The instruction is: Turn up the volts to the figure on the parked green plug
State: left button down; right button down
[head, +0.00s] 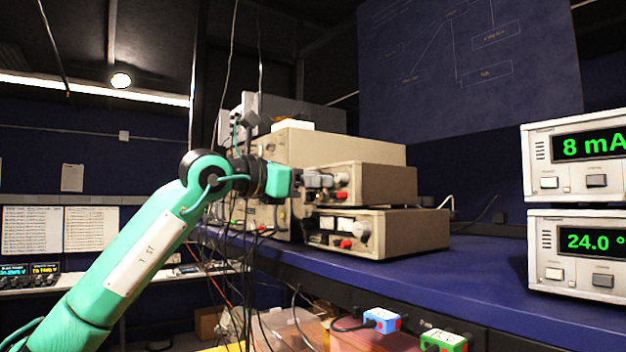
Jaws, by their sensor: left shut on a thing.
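My left arm reaches in from the left, and its gripper (316,181) is at the front panel of the upper beige instrument (375,184). The gripper is shut on what looks like a knob there, which the fingers mostly hide. A red part shows just right of the fingertips. The green plug (443,341) is at the bottom edge of the picture, below the bench front. It has a small white label whose figure is too small to read. My right gripper is not in view.
A second beige instrument (410,233) sits directly below. A blue plug (383,320) is left of the green one. Cables hang below my gripper. The blue bench top (470,270) is clear between instruments and meters.

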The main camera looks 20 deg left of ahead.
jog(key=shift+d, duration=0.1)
pick_arm(q)
jog(key=m+p, duration=0.1)
jog(key=m, duration=2.5)
jog(key=shift+y, duration=0.3)
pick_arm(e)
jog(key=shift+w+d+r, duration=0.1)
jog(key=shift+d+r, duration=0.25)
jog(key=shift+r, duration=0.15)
pick_arm(q)
jog(key=shift+d+f, duration=0.1)
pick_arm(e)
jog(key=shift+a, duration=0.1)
pick_arm(q)
jog(key=c, duration=1.5)
grip_release()
